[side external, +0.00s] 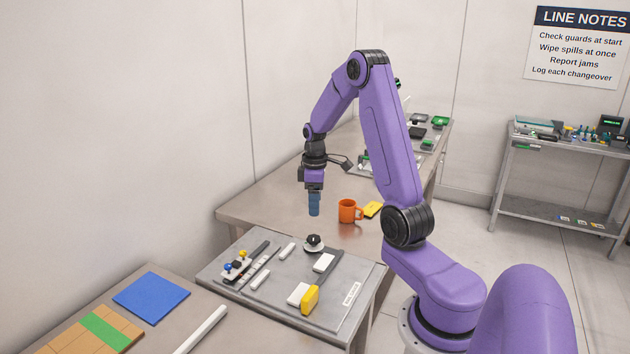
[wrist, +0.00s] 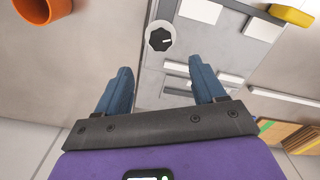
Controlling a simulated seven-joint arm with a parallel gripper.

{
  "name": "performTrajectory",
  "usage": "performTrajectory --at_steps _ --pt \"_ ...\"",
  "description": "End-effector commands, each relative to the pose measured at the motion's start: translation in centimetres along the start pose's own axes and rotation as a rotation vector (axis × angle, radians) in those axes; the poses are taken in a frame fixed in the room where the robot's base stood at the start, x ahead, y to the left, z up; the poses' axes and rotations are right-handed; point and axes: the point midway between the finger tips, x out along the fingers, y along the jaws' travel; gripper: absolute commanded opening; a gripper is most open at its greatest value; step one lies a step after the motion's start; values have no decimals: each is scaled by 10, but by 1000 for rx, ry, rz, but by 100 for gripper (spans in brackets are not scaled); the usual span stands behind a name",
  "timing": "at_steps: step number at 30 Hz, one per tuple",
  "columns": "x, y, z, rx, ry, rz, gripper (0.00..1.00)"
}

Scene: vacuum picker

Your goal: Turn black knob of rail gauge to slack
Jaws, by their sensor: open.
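The black knob (side external: 314,239) sits on a round pale base near the back corner of a grey panel (side external: 225,262). In the wrist view the black knob (wrist: 159,39) has a white pointer line aimed to the right. No slack mark is readable around it. My gripper (side external: 314,210) points down above the panel's back edge, apart from the knob. In the wrist view its blue fingers (wrist: 160,70) are spread wide with nothing between them, and the knob shows beyond the fingertips, between their lines.
The panel also carries white blocks, a yellow block (side external: 310,299), dark rails and small levers with blue and yellow tops (side external: 242,254). An orange mug (side external: 347,210) and a yellow item (side external: 373,209) stand behind it. A blue mat (side external: 151,294) lies at the front left.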

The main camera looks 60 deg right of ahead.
Motion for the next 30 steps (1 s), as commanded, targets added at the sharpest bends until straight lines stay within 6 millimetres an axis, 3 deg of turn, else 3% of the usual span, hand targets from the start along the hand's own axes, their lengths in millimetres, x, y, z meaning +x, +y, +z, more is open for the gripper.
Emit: performTrajectory --at_steps 6,12,25,30 --pt "-41 0 0 0 2 3 69" --pt "-60 0 0 0 1 1 69" --pt "-64 -1 0 -2 0 0 69" --pt "-67 -20 -15 -35 1 0 69"
